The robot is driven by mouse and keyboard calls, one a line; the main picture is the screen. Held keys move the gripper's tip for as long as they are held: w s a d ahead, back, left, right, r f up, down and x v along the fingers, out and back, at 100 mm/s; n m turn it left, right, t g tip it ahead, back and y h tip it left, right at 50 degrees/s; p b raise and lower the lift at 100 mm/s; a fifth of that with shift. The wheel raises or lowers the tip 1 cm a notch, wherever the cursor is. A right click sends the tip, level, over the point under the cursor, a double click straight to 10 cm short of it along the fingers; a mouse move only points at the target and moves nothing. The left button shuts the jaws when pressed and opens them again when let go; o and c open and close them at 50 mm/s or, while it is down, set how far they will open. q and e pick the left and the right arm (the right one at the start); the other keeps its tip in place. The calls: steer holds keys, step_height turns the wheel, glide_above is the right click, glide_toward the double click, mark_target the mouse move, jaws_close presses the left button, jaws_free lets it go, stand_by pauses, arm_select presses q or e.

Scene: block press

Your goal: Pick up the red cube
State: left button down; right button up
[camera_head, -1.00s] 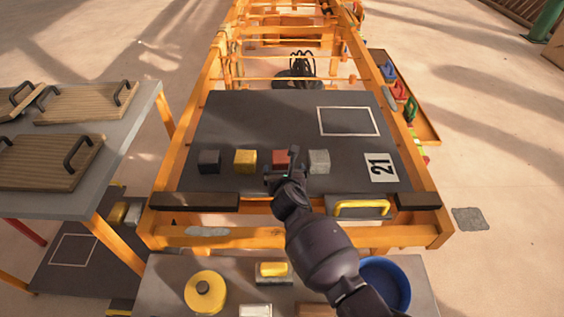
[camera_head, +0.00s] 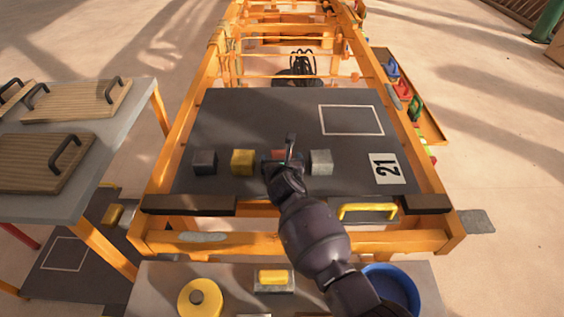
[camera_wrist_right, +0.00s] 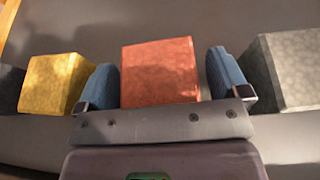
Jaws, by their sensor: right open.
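The red cube (camera_wrist_right: 160,72) sits on the dark tabletop (camera_head: 250,120), in a row with other cubes. In the head view my right gripper (camera_head: 288,152) covers most of the red cube (camera_head: 277,154). In the right wrist view the right gripper (camera_wrist_right: 162,82) is open, with one blue finger on each side of the red cube. A gap shows between the cube and the right finger. The left finger is very close to the cube; I cannot tell if it touches. My left gripper is not in view.
A yellow cube (camera_head: 242,162) and a dark grey cube (camera_head: 204,162) stand left of the red one. A light grey cube (camera_head: 321,162) stands close on the right.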

steer(key=shift+r, duration=0.1)
steer(key=c, duration=1.3)
